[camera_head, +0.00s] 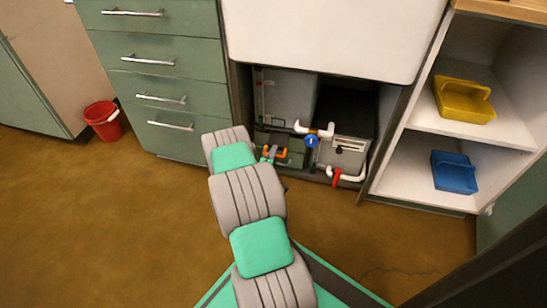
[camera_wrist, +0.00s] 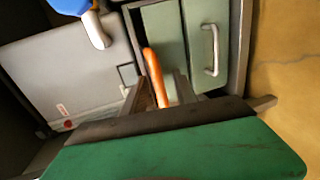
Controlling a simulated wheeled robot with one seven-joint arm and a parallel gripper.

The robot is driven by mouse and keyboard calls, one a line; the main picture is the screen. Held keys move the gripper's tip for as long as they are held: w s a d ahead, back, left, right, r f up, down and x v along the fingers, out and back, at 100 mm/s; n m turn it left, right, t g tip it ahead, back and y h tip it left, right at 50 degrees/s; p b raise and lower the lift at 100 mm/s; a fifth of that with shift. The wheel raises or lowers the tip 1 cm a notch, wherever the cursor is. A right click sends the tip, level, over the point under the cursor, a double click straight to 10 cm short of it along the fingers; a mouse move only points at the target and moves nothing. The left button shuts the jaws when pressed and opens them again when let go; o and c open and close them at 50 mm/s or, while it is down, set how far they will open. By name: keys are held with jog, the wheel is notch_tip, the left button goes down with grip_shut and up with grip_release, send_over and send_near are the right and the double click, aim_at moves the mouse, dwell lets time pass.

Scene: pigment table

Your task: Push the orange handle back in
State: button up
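The orange handle (camera_head: 282,153) shows in the head view low in the open bay under the white counter, just right of the end of my arm. In the wrist view the orange handle (camera_wrist: 154,74) stands upright and slightly tilted, in line with the space between my fingers. My gripper (camera_wrist: 162,80) has its two fingers apart, with a small gap showing right of the handle. I cannot tell whether either finger touches it. In the head view my gripper (camera_head: 269,154) is small and partly hidden by my arm.
White pipes with a blue round part (camera_head: 311,141) and a red valve handle (camera_head: 337,177) are right of the handle. Green drawers (camera_head: 165,95) stand left, shelves with yellow (camera_head: 463,108) and blue (camera_head: 454,180) bins right. A red bucket (camera_head: 103,120) stands far left. Floor is clear.

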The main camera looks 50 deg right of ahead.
grip_shut()
dwell(1.4)
